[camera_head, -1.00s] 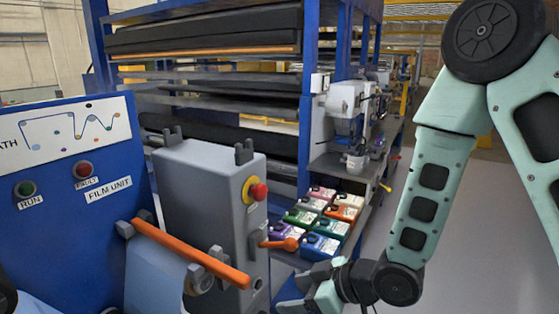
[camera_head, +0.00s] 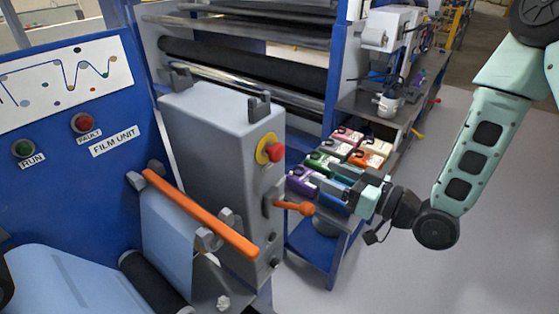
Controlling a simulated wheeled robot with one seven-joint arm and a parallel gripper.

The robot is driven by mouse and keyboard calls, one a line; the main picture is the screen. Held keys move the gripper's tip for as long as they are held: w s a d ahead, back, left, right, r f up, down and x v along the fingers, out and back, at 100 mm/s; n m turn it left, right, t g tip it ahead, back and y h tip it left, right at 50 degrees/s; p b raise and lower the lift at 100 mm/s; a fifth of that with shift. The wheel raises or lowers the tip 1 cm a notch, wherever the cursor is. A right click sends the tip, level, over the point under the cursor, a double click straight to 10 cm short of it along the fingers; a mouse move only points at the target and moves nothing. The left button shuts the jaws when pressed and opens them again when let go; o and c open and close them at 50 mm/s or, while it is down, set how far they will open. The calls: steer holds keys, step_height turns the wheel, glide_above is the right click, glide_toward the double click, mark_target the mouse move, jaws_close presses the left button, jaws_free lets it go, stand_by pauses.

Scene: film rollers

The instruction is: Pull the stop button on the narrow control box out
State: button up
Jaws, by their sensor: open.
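The narrow control box (camera_head: 215,150) is a tall grey cabinet in the middle of the view. Its red stop button (camera_head: 275,152) sits on a yellow round plate (camera_head: 264,147) on the box's right-hand face, near the top. An orange-knobbed lever (camera_head: 296,207) sticks out below it. My gripper (camera_head: 335,190) is right of the box, lower than the button and apart from it. Its fingers point left toward the box, in front of the coloured containers. It is open, with nothing seen between the fingers.
A blue panel (camera_head: 60,190) with RUN and FAULT lights stands at left. An orange bar (camera_head: 200,213) crosses in front of the box. Coloured containers (camera_head: 347,135) fill a blue shelf behind my gripper. Dark rollers (camera_head: 240,70) stand behind. Floor at right is clear.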

mark_target(280, 154)
steer(key=b, duration=0.2)
steer(key=a+b, duration=0.1)
steer(key=b, duration=0.2)
steer(key=shift+w+a+f, duration=0.1)
steer(key=shift+w+f, duration=0.2)
steer(key=shift+w, duration=0.1)
steer(key=b, duration=0.3)
steer(key=shift+a, duration=0.25)
steer(key=p+x, duration=0.1)
steer(key=x, duration=0.2)
steer(key=p+x, duration=0.2)
steer(key=x, duration=0.1)
steer(key=r+p+x, duration=0.1)
steer(key=p+x, duration=0.1)
steer(key=x, duration=0.2)
steer(key=shift+w+a, duration=0.1)
steer(key=shift+w+a+f+p, duration=0.2)
steer(key=shift+w+a+p, duration=0.2)
steer(key=shift+a, duration=0.15)
